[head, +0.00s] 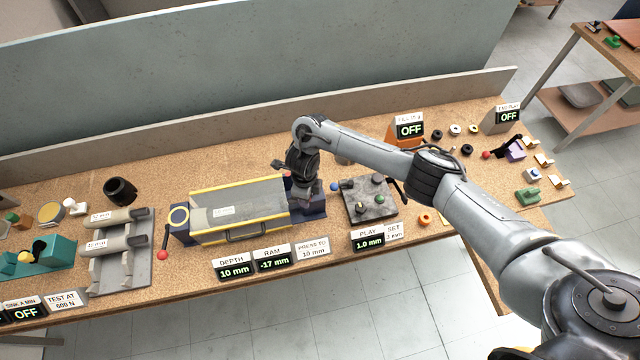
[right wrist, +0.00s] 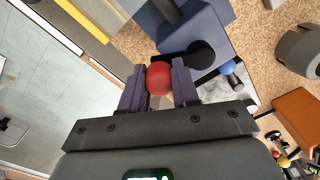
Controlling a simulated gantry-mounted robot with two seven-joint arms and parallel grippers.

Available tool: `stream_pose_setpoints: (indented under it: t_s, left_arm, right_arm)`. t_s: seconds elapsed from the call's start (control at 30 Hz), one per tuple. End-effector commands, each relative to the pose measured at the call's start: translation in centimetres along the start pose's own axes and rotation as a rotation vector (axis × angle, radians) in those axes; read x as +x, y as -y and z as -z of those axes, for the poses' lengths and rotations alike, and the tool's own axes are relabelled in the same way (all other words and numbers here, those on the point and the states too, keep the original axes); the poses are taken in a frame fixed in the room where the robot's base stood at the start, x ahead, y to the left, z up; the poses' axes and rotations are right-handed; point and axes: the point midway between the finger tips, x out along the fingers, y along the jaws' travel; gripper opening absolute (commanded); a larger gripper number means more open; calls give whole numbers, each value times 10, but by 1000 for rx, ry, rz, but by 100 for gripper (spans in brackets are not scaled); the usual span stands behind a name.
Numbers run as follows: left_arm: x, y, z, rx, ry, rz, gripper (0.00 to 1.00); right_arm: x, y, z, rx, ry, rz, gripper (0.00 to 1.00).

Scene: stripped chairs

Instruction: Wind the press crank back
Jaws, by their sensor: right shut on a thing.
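The press (head: 238,208) is a long grey box with yellow edges and dark blue ends, lying on the workbench. Its crank is at the right end, mostly hidden behind my arm in the head view. In the right wrist view the crank's red knob (right wrist: 159,79) sits between the purple fingers of my right gripper (right wrist: 160,88), which is shut on it. A black crank arm (right wrist: 196,55) runs from the knob to the blue end block (right wrist: 210,28). The depth display (head: 234,268) reads 10 mm. The ram display (head: 272,259) reads -17 mm. My left gripper is not in view.
A red-knobbed lever (head: 162,255) stands by the press's left end. A dark plate with knobs (head: 370,200) lies close right of the crank. A grey cradle (head: 120,262) is at the left. A low back wall (head: 250,123) runs along the bench.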

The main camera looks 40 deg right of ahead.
Motion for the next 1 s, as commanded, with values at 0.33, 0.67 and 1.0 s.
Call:
stream_pose_setpoints:
  t_s: [0.33,0.67,1.0]
  left_arm:
    - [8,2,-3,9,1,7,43]
    - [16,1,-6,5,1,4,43]
    - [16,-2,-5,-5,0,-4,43]
  right_arm:
    - [-1,3,7,-179,5,3,0]
    - [-2,4,18,-420,6,0,0]
    - [-2,4,19,-418,4,-1,55]
